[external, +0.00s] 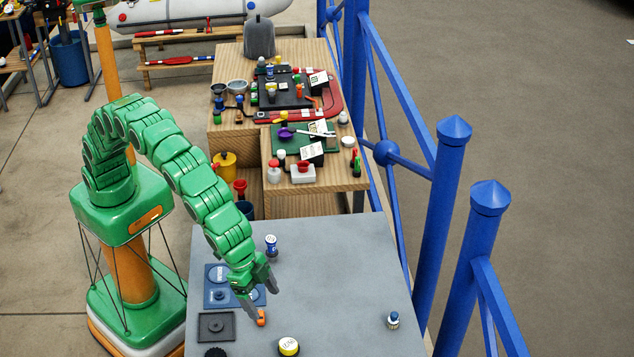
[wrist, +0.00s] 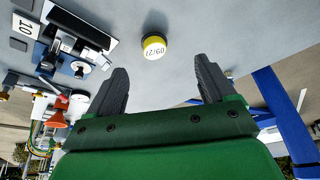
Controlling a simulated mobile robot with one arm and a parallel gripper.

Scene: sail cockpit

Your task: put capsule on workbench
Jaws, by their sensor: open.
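My gripper (external: 261,294) is open above the grey tabletop (external: 340,270), its dark fingers pointing down. In the wrist view my gripper (wrist: 161,64) has empty space between its fingers. No thing is plainly marked as the capsule. A short round yellow piece with a white, printed top (external: 289,346) stands on the grey top, near its front edge; it also shows in the wrist view (wrist: 153,47), ahead of the fingers and apart from them. A small orange piece (external: 261,317) lies close by the left fingertip; I cannot tell whether they touch.
Blue trays (external: 217,272), a dark square tray (external: 216,327) and a blue-and-white bottle (external: 271,245) are on the left of the grey top. A small bottle (external: 393,320) stands at right. A crowded wooden bench (external: 345,180) lies behind, and blue railings (external: 441,225) run along the right.

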